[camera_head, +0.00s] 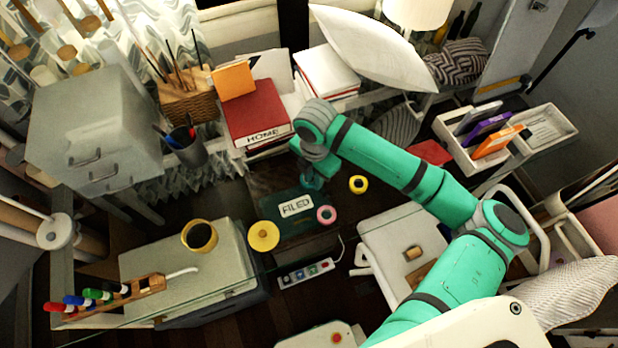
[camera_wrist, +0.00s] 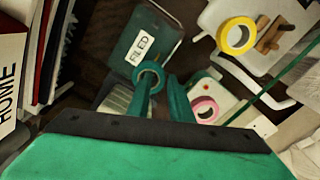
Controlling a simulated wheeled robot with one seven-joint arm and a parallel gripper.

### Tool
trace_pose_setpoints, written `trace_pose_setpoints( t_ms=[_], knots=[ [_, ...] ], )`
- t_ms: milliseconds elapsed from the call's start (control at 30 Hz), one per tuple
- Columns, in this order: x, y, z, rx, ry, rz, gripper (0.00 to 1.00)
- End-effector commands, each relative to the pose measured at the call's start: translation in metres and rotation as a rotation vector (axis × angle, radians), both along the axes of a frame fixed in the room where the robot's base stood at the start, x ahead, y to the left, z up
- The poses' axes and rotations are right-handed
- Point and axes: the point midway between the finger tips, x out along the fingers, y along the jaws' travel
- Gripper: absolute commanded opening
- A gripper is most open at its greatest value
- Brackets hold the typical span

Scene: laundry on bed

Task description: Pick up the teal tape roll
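The teal tape roll (camera_wrist: 150,74) shows in the wrist view as a small ring at the tip of my gripper's left finger. My gripper (camera_wrist: 162,82) has two teal fingers with a gap between them, so it looks open. The ring overlaps the left fingertip in the picture; I cannot tell whether they touch. In the head view my gripper (camera_head: 312,180) points down just above the dark box labelled FILED (camera_head: 292,207). There the roll blends with the teal fingers and I cannot separate it.
A yellow tape roll (camera_head: 358,184) and a pink tape roll (camera_head: 326,214) lie close to the right. A power strip (camera_head: 306,273) lies in front.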

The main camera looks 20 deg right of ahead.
Motion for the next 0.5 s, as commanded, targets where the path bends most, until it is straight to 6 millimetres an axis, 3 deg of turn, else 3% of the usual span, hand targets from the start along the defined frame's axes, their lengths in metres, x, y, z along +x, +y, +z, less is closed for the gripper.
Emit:
trace_pose_setpoints(
  t_ms=[167, 233, 267, 500],
  knots=[
    [0.0001, 0.0, 0.0001, 0.0, 0.0, 0.0, 0.19],
    [0.0, -0.0001, 0.0002, 0.0, 0.0, 0.0, 0.02],
    [0.0001, 0.0, 0.0002, 0.0, 0.0, 0.0, 0.0],
    [0.0001, 0.0, 0.0004, 0.0, 0.0, 0.0, 0.0]
  ],
)
